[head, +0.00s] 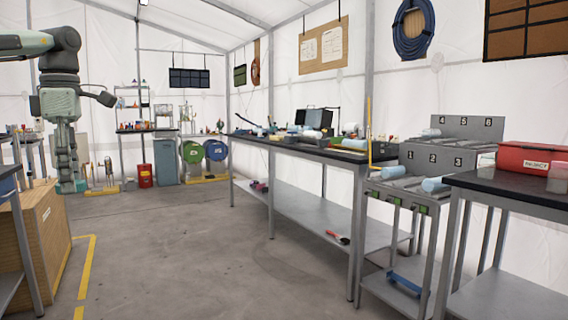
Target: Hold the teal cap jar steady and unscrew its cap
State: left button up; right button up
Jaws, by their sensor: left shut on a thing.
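My left gripper (67,178) hangs fingers-down at the left of the head view, in front of the wooden crate. My right gripper is not in view.
A long dark-topped workbench (320,152) with many items runs along the right wall. A red box (523,158) stands on the near right table. A wooden crate (45,235) is at the lower left. The grey floor (200,260) between is clear.

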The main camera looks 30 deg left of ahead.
aim_at(486, 165)
jog(key=i+l+z, duration=0.2)
jog(key=l+z, duration=0.3)
jog(key=i+l+z, duration=0.3)
jog(key=l+z, duration=0.2)
jog(key=i+l+z, duration=0.3)
jog(key=z, duration=0.2)
jog(key=i+l+z, duration=0.15)
jog(key=i+z, duration=0.65)
jog(key=z, duration=0.15)
jog(key=i+j+z, duration=0.1)
jog(key=i+z, duration=0.4)
jog(key=j+z, duration=0.1)
jog(key=j, duration=0.75)
jog(key=j+u, duration=0.4)
jog(key=i+j+u, duration=0.1)
jog(key=j+u, duration=0.25)
